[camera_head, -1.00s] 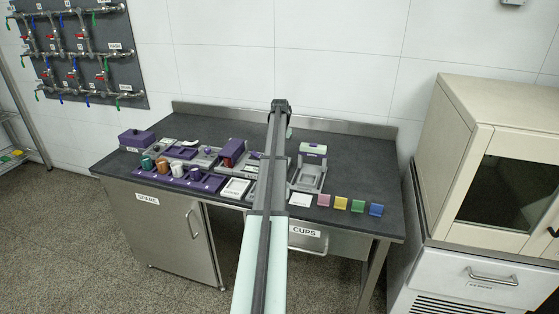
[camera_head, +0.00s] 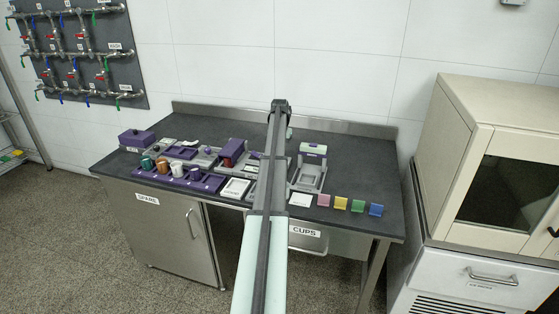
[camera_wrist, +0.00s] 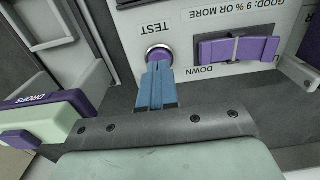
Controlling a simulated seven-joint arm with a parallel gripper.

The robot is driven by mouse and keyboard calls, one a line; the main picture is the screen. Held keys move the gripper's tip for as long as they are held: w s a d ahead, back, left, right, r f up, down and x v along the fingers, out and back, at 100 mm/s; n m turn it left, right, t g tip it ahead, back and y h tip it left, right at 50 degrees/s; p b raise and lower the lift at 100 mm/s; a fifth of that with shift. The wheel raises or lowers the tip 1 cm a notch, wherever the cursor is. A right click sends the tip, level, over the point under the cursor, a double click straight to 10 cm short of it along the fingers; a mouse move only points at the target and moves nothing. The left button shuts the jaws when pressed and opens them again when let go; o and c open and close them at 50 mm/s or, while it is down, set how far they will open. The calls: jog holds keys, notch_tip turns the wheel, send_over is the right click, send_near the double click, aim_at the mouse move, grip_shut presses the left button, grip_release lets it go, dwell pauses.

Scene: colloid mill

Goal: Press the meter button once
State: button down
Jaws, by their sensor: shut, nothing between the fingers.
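The meter button (camera_wrist: 158,51) is a round purple cap in a silver ring, beside the upside-down word TEST on a pale panel (camera_wrist: 205,20) in the wrist view. My gripper (camera_wrist: 158,66) is shut and empty, its blue fingers side by side. The fingertips overlap the near edge of the button in the picture. I cannot tell whether they touch it or whether the cap is pushed in. In the head view my arm hides my fingertips, and the button cannot be made out.
A purple slider (camera_wrist: 238,50) marked DOWN sits on the same panel, right of the button. A pale green and purple block marked DROPS (camera_wrist: 45,118) is close on the left. Coloured squares (camera_head: 340,203) lie along the bench's front right edge.

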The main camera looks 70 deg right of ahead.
jog(key=shift+f, duration=0.9)
dwell(1.0)
jog(key=shift+r, duration=0.2)
dwell(0.3)
notch_tip(320, 180, up, 7)
dwell(1.2)
jog(key=shift+r, duration=0.75)
dwell(3.3)
